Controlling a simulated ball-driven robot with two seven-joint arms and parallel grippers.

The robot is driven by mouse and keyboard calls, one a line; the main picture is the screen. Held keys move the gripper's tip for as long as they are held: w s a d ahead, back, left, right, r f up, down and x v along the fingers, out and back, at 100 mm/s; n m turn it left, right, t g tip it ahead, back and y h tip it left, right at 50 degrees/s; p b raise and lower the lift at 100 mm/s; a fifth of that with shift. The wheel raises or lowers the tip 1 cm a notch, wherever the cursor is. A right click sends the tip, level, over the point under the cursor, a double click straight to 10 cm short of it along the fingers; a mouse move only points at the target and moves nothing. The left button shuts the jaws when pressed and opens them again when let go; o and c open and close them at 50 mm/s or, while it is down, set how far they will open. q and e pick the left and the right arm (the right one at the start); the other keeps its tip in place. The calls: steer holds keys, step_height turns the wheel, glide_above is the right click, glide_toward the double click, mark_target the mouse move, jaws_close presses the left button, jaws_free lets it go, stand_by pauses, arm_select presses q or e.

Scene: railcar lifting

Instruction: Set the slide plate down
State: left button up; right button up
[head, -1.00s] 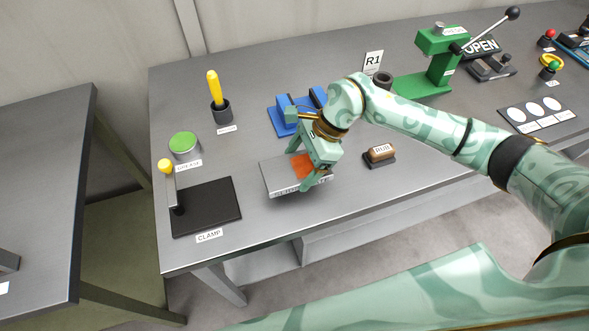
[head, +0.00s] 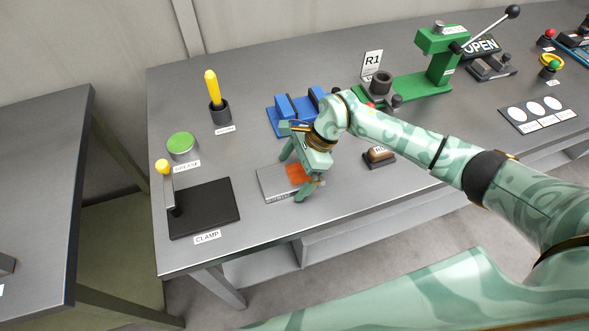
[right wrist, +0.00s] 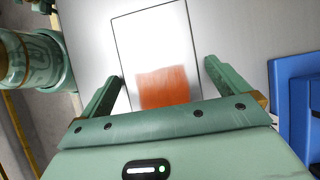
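The slide plate is a thin grey rectangle with an orange patch (head: 270,182), lying flat on the grey workbench in the head view. In the right wrist view the plate (right wrist: 150,45) lies between my fingers, its orange patch nearest the palm. My right gripper (head: 297,173) is open over the patch end of the plate. In the wrist view its fingers (right wrist: 162,75) stand apart on both sides, with gaps to the plate's edges. A label at the plate's front edge is partly hidden by a finger. My left gripper is not in view.
A black clamp pad (head: 204,210) with a yellow-knobbed lever is left of the plate. A blue fixture (head: 285,110) stands behind, a brown RUB block (head: 379,156) to the right, and a green press (head: 438,65) farther right. Bare bench lies between pad and plate.

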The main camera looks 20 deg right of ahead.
steer(key=v, duration=1.2)
steer(key=shift+r+p, duration=0.15)
steer(key=shift+p, duration=0.25)
